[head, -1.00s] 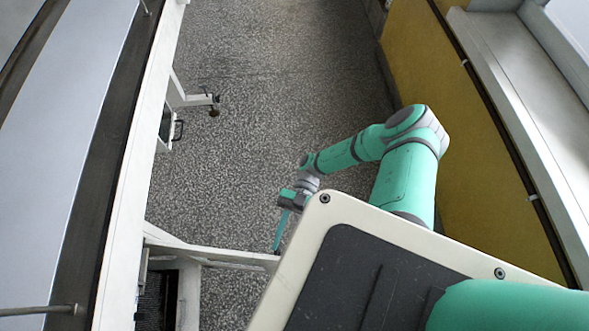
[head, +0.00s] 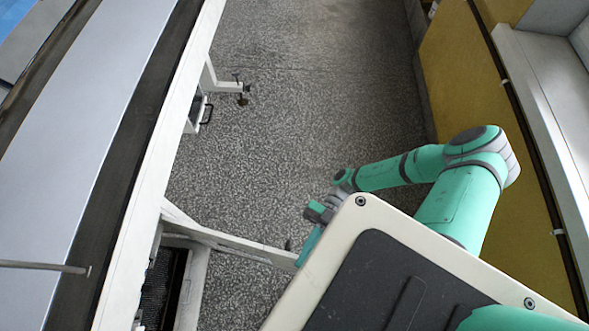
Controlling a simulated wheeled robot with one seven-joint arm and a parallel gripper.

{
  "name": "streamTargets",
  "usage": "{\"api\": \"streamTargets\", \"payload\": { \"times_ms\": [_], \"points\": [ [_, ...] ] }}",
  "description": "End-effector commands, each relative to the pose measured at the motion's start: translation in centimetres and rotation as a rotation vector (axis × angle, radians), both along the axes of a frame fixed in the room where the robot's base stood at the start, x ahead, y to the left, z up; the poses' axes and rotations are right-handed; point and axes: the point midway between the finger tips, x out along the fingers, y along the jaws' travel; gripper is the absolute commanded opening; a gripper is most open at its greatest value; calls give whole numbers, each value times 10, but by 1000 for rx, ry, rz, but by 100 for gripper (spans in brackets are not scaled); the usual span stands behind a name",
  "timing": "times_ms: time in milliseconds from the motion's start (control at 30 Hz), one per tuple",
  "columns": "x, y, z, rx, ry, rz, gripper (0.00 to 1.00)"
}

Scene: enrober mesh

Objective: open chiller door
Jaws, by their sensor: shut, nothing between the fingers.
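My gripper (head: 308,245) is by the door's free end, pointing down. The fingers look shut and hold nothing. The pale edge of my own base hides part of the gripper and the door end, and I cannot tell whether they touch.
The machine (head: 95,150) runs along the left. Speckled floor (head: 300,90) is free in the middle. A yellow wall panel (head: 480,90) bounds the right.

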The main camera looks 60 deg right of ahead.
Motion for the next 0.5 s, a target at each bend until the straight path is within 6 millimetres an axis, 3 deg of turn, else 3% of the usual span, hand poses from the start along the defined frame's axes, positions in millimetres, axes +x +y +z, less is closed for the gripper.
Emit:
{"api": "streamTargets", "payload": {
  "times_ms": [500],
  "points": [
    [-12,-52,-31,-39,85,-690,0]
  ]
}}
